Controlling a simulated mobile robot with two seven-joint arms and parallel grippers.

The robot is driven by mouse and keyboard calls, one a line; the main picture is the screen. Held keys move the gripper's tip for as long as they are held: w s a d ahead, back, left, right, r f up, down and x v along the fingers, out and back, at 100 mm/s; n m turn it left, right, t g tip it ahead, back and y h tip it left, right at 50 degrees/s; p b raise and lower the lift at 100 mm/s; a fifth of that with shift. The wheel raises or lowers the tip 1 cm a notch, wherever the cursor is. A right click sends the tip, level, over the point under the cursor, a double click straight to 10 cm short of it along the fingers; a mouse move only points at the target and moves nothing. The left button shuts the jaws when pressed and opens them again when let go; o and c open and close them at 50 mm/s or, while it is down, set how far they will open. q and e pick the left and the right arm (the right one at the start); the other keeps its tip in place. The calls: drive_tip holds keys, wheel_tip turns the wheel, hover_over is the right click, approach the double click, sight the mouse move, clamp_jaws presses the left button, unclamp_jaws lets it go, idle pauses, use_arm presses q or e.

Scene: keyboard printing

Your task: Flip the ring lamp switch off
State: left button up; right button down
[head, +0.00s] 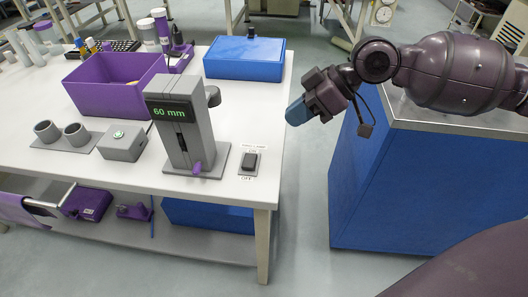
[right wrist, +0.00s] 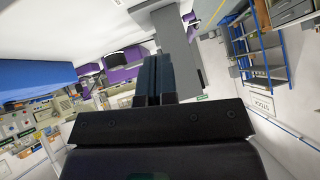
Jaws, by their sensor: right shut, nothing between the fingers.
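The ring lamp switch (head: 250,161) is a small black rocker on a grey plate near the table's front right corner, with a label above it and "OFF" printed below. Which side of the rocker is pressed is too small to tell. My right gripper (head: 297,112) has blue fingertips, shut and empty, and hangs in the air past the table's right edge, up and right of the switch and apart from it. In the right wrist view the closed fingers (right wrist: 154,78) point away from the camera. My left gripper is not in view.
A grey device reading "60 mm" (head: 170,113) stands just left of the switch. A blue cabinet (head: 400,185) stands to the right across a floor gap.

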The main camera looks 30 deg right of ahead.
sight(248, 164)
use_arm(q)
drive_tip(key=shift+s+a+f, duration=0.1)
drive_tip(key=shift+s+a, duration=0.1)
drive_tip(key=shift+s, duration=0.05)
use_arm(e)
drive_tip(key=shift+a+f, duration=0.15)
